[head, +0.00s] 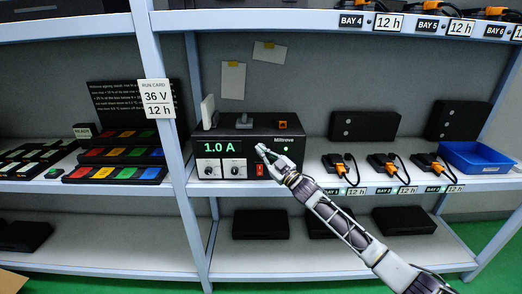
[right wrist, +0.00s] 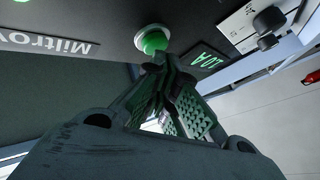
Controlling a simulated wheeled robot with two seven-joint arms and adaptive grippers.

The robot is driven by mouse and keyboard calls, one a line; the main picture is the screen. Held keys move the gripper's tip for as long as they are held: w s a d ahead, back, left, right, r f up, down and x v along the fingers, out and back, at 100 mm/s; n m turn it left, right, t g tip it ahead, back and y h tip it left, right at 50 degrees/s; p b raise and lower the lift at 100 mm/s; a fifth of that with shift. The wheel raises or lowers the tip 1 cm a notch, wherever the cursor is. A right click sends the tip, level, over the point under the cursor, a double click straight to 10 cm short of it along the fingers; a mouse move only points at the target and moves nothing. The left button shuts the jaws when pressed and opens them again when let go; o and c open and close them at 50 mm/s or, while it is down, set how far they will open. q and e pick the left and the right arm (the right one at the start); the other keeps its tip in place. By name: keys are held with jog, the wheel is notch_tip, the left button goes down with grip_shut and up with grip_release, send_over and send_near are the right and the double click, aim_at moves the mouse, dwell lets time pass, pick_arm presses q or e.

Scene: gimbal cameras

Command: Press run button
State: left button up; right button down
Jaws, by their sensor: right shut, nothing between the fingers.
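The black Miltrove power unit (head: 216,134) stands on the middle shelf, its display reading 1.0 A. In the right wrist view a round green button (right wrist: 153,40) with a pale ring sits on the unit's front panel (right wrist: 110,15), between the maker's name and the display. My right gripper (head: 261,149) is shut and empty, its fingertips at the panel right of the display; it hides the button in the head view. In the right wrist view the fingertips (right wrist: 165,62) lie right by the button's edge; I cannot tell whether they touch. My left gripper is not in view.
The unit also has two knobs (head: 208,169), a red switch (head: 259,170) and a small green light (head: 286,149). A run card (head: 157,98) reading 36 V, 12 h hangs on the left post. Battery bays with orange plugs (head: 337,160) and a blue bin (head: 476,157) are to the right.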

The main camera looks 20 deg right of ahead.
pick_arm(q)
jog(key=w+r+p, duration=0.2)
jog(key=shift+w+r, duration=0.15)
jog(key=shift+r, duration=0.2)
pick_arm(e)
jog(key=s, duration=0.2)
jog(key=s+a, duration=0.1)
jog(key=s, duration=0.2)
jog(key=shift+s+a, duration=0.3)
jog(key=shift+s, duration=0.05)
dwell(0.6)
